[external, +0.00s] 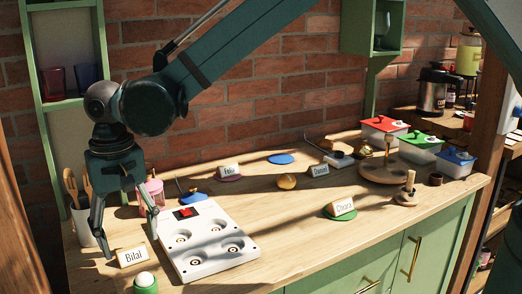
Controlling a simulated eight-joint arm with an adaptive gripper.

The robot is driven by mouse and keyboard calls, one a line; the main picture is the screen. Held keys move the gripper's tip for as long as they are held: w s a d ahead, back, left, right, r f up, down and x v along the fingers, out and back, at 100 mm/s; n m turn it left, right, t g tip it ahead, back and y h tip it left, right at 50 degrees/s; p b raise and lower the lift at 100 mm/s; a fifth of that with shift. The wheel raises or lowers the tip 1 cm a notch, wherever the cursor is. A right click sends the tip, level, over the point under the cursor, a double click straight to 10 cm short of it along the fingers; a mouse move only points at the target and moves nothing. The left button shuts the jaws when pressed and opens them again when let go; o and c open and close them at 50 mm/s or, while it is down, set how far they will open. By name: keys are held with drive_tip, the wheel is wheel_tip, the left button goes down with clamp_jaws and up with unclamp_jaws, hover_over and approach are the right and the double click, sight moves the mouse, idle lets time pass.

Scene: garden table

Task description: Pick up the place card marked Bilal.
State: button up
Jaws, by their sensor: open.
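The place card marked Bilal (132,256) is a small white card with a wooden edge, standing at the front left of the wooden table. My gripper (130,243) hangs over the left end of the table with its fingers pointing down. It is open, with one finger left of the card and the other to its right and a little farther back. The card is low between the fingertips; I cannot tell whether either finger touches it.
A white board with round sockets (208,246) lies just right of the card. A green egg-cup-like item with a white top (146,282) stands in front. A utensil pot (82,222) is behind left. Other cards include Chiara (342,207) and Daniel (319,170).

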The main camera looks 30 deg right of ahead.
sight(131, 247)
drive_tip(key=shift+f, duration=1.6)
drive_tip(key=shift+c, duration=0.3)
drive_tip(key=c, duration=0.9)
